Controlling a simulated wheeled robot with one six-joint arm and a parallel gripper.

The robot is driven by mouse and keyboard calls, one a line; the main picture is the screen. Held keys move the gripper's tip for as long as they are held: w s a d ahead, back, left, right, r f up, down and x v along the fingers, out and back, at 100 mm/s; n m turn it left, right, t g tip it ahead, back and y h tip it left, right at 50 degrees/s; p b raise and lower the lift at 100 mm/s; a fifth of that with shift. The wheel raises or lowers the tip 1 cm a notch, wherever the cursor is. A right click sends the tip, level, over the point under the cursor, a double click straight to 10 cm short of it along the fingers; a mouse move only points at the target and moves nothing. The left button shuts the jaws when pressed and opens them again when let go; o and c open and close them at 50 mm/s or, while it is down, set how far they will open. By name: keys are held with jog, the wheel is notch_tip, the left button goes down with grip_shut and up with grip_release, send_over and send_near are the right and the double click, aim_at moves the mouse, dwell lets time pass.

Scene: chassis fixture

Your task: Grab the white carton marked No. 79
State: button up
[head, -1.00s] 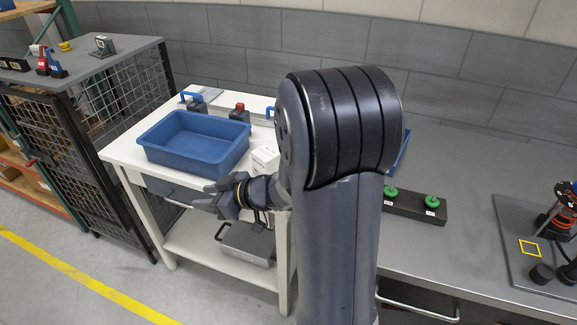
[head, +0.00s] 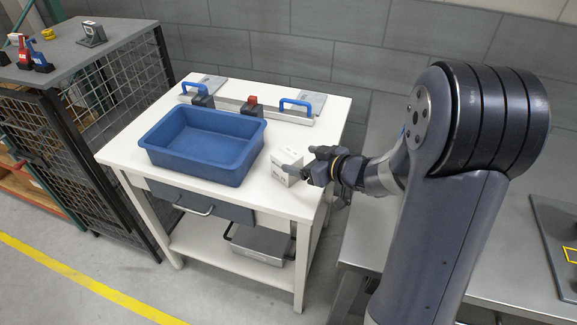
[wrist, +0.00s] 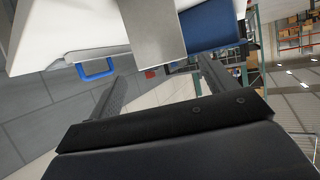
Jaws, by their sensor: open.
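The white carton (head: 288,158) stands on the white table to the right of the blue tub, in the head view. It has small dark print on its front that is too small to read. My gripper (head: 304,160) is at the carton's right side, its fingers pointing left toward it, and one finger overlaps it in the picture. In the wrist view my gripper (wrist: 158,70) shows two fingers spread apart. A plain grey block face (wrist: 155,30), probably the carton in shade, lies beyond and between the fingertips. I cannot tell whether the fingers touch it.
The blue tub (head: 163,160) stands left of the carton. A wire cage (head: 110,92) stands at the left. A grey bench (head: 495,245) is at the right.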

aim_at(293, 158)
jog(key=x, duration=0.6)
jog(key=shift+a+f, duration=0.25)
jog(key=shift+c, duration=0.2)
jog(key=c, duration=1.3)
jog(key=shift+o, duration=0.2)
jog(key=shift+r, duration=0.1)
